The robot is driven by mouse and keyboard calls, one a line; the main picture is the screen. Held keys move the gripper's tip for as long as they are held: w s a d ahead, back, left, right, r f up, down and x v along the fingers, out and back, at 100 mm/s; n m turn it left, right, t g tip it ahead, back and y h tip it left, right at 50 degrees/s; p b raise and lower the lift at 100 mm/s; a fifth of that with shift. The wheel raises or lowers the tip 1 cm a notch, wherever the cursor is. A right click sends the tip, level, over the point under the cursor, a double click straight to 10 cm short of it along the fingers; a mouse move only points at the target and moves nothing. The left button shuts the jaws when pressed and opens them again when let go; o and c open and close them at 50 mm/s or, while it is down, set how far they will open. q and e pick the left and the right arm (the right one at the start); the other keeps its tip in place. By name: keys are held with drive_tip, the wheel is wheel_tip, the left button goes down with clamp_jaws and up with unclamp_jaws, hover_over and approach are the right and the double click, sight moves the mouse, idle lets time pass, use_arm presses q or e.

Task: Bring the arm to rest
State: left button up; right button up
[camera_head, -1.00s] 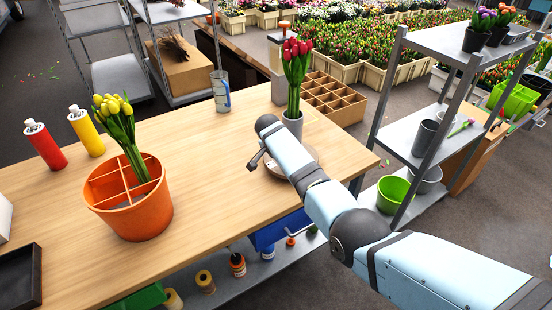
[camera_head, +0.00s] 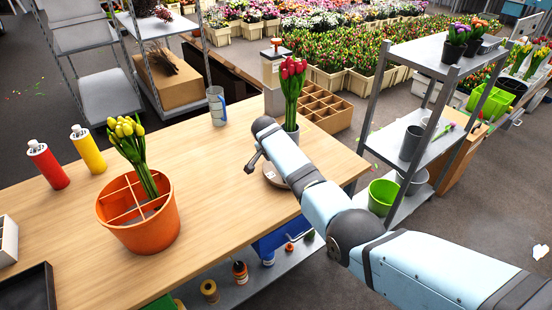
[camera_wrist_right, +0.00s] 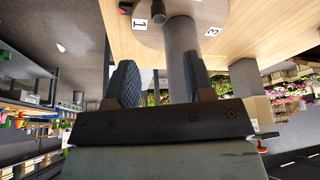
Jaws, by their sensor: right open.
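My right arm reaches in from the right of the head view, its gripper (camera_head: 252,162) over the table beside the red tulips (camera_head: 291,84). The tulips stand upright in a grey vase (camera_head: 293,133) on a round board (camera_head: 272,175), partly hidden behind my arm. In the right wrist view the two fingers of the gripper (camera_wrist_right: 160,78) are apart. The grey vase (camera_wrist_right: 181,45) shows beyond and between them, close to the right finger in the picture. The numbered board (camera_wrist_right: 205,12) lies behind it. I cannot tell whether finger and vase touch. My left gripper is out of view.
An orange divided pot (camera_head: 150,232) with yellow tulips (camera_head: 133,145) stands on the wooden table (camera_head: 225,195). Red (camera_head: 49,167) and yellow (camera_head: 88,150) bottles and a grey cup (camera_head: 217,106) stand behind. A metal shelf (camera_head: 400,150) is at the right.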

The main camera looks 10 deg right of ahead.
drive_tip(key=s+d+f+n+t+y, duration=0.1)
drive_tip(key=s+d+f+n+t, duration=0.2)
drive_tip(key=s+f, duration=0.65)
drive_tip(key=s+d+f+n+y, duration=0.2)
drive_tip(key=s+d+f, duration=0.2)
drive_tip(key=s+f, duration=0.55)
drive_tip(key=s+d+r+n+t+y, duration=0.1)
drive_tip(key=s+r+n+t, duration=0.1)
drive_tip(key=s, duration=1.2)
drive_tip(key=s+d+r+n+t+y+p, duration=0.1)
drive_tip(key=s+r+n, duration=0.3)
drive_tip(key=s, duration=1.1)
wheel_tip(320, 180, up, 3)
drive_tip(key=shift+d+f+t+y, duration=0.15)
drive_tip(key=shift+t+y, duration=0.35)
drive_tip(key=shift+t, duration=0.3)
